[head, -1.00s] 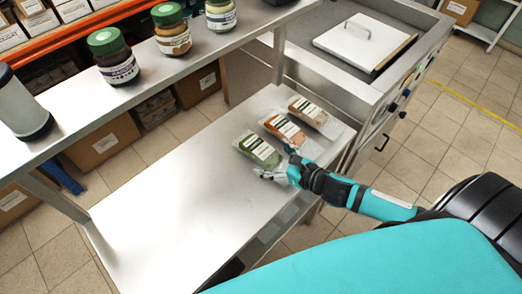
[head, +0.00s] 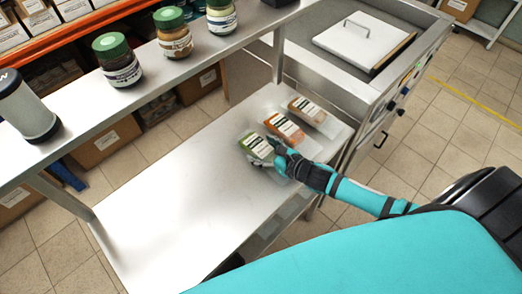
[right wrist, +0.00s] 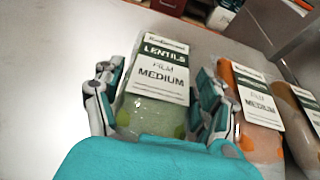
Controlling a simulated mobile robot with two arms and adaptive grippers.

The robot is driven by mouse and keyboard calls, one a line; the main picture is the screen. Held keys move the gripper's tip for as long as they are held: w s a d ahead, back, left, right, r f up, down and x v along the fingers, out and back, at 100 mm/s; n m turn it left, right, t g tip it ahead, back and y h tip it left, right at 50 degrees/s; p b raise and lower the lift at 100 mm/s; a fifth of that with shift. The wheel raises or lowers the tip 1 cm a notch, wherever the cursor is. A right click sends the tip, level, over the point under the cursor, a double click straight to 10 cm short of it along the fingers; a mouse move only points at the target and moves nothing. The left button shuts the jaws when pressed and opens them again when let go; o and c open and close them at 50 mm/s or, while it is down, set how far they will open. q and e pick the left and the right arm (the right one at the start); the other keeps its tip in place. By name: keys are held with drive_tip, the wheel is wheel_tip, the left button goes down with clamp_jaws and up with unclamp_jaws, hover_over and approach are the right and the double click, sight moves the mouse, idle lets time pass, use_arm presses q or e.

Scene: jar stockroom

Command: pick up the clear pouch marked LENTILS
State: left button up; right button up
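The clear LENTILS pouch (head: 257,146) is the left one of three pouches at the far end of the lower steel table. It has green contents and a white and green label. It fills the middle of the right wrist view (right wrist: 155,85), label facing the camera. My right gripper (head: 273,154) is at the pouch's near end, its fingers (right wrist: 160,95) on both long sides, close against it. The gripper looks shut on it; the contact faces are hidden. Whether the pouch is clear of the table is hard to tell. My left gripper is out of view.
An orange pouch (head: 284,127) lies close on the right, with a brownish pouch (head: 308,110) beyond it. An upper shelf (head: 165,80) with green-lidded jars runs along the left. A lidded counter (head: 412,60) stands at the right. The table's near part (head: 165,215) is bare.

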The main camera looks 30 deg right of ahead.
drive_tip(key=c, duration=0.6)
drive_tip(key=shift+r, duration=0.1)
